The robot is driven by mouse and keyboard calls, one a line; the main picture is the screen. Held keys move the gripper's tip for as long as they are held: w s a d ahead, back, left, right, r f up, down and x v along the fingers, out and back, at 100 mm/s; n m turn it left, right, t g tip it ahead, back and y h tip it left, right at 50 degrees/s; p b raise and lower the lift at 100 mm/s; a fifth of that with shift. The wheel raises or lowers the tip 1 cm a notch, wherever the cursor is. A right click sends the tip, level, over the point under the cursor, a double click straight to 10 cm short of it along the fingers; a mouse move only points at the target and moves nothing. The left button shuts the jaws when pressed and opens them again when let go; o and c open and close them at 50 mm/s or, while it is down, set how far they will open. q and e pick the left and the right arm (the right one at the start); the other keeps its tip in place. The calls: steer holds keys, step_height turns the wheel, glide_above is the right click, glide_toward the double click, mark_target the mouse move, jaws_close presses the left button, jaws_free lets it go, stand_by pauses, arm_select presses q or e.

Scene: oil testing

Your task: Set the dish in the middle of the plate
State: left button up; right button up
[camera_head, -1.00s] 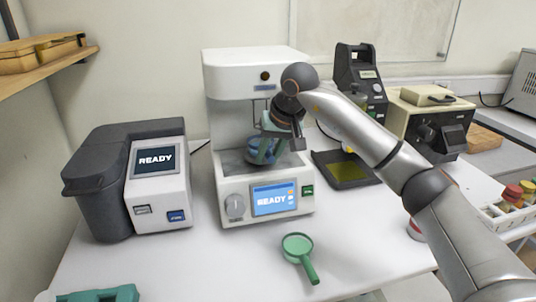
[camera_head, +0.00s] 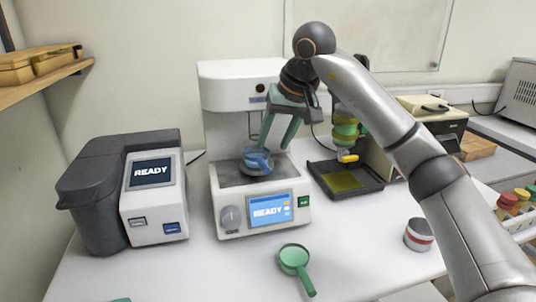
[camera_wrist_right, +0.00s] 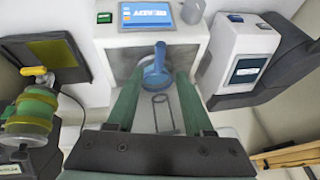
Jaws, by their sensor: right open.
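A blue dish (camera_head: 257,160) with a short handle sits on the plate (camera_head: 231,174) inside the white machine, under its overhang. It looks near the middle of the plate. It also shows in the right wrist view (camera_wrist_right: 157,75), its handle pointing up in that picture, toward the machine's front. My right gripper (camera_head: 278,146) is open just above the dish, its green fingers apart with nothing between the pads. In the right wrist view the fingertips (camera_wrist_right: 158,88) straddle the line to the dish, and touch cannot be told.
A green handled dish (camera_head: 294,257) lies on the table in front of the white machine (camera_head: 232,86). A grey READY device (camera_head: 130,190) stands left, a black tray (camera_head: 366,191) right, and a red-banded tin (camera_head: 419,236) farther right. The front table is mostly clear.

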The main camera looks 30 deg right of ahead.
steer(key=v, duration=0.3)
steer(key=shift+w+f, duration=0.1)
stand_by(2.1)
